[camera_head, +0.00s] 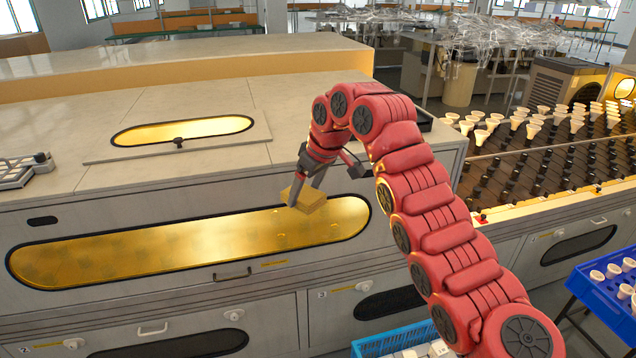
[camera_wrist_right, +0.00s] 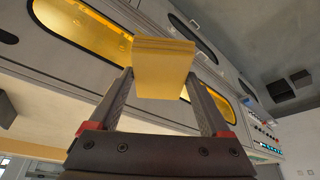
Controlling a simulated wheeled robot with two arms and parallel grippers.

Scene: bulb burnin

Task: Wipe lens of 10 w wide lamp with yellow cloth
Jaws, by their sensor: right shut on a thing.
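The yellow cloth (camera_head: 309,201) is a folded, flat block held in front of the long amber window of the machine. My right gripper (camera_head: 302,189) is shut on it. In the right wrist view the cloth (camera_wrist_right: 163,68) sits between the two fingertips of the gripper (camera_wrist_right: 160,85). Whether the cloth touches the machine's front cannot be told. White lamps (camera_head: 612,270) stand in a blue crate at the right edge. Which lamp is the 10 W wide one cannot be told. My left gripper is not in view.
The grey machine (camera_head: 60,215) has a long amber window (camera_head: 150,248), a smaller top window (camera_head: 185,130) and handles. A rack (camera_head: 540,165) with several white lamps and black sockets stands at the right. A blue basket (camera_head: 390,341) is at the bottom. The machine top is mostly clear.

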